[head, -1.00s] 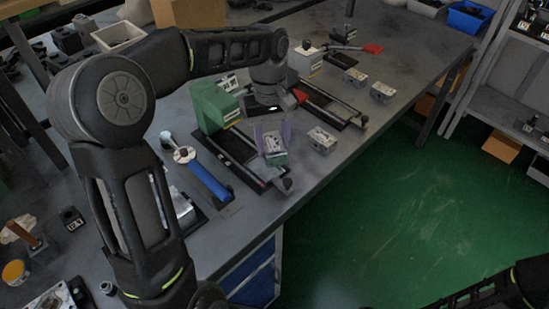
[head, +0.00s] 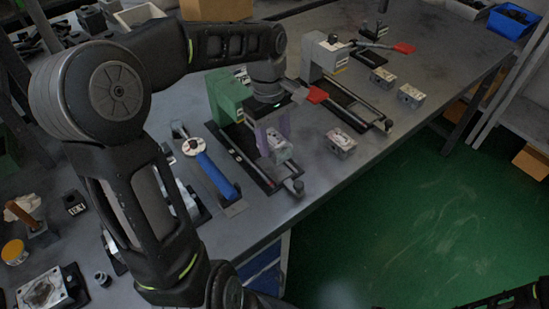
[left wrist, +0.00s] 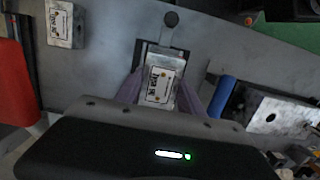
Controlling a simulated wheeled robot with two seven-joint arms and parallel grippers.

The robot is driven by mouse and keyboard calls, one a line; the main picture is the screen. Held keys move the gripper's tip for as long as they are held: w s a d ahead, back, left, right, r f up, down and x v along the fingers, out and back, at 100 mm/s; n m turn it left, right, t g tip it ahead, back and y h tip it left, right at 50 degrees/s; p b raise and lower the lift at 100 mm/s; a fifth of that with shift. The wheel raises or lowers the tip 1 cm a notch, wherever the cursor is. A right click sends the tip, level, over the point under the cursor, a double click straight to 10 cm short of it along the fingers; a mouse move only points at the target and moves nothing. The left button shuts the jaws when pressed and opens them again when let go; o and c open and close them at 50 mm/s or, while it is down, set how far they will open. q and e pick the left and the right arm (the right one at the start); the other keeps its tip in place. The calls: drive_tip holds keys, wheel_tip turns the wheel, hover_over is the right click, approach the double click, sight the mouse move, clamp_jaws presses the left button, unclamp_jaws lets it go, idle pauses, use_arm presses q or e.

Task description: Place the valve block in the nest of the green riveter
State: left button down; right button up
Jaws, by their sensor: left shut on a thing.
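The green riveter (head: 229,95) stands on the bench with a dark base and rail running toward the front edge. My left gripper (head: 271,137) has purple fingers, comes down beside the riveter and is shut on a grey valve block (head: 280,152). The held block is over the riveter's base, and I cannot tell whether it touches it. In the left wrist view the block (left wrist: 160,84) sits between the fingers, its white label facing the camera. The nest is hidden or too small to make out. My right gripper is out of view.
A loose valve block (head: 341,143) lies right of the green riveter. Two more (head: 382,78) (head: 411,96) lie farther back. A white riveter (head: 325,55) with a red handle stands behind. A blue-handled tool (head: 215,176) lies left. The bench edge drops to green floor.

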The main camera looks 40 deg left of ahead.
use_arm(q)
drive_tip(key=shift+f, duration=0.6)
wheel_tip(320, 180, down, 5)
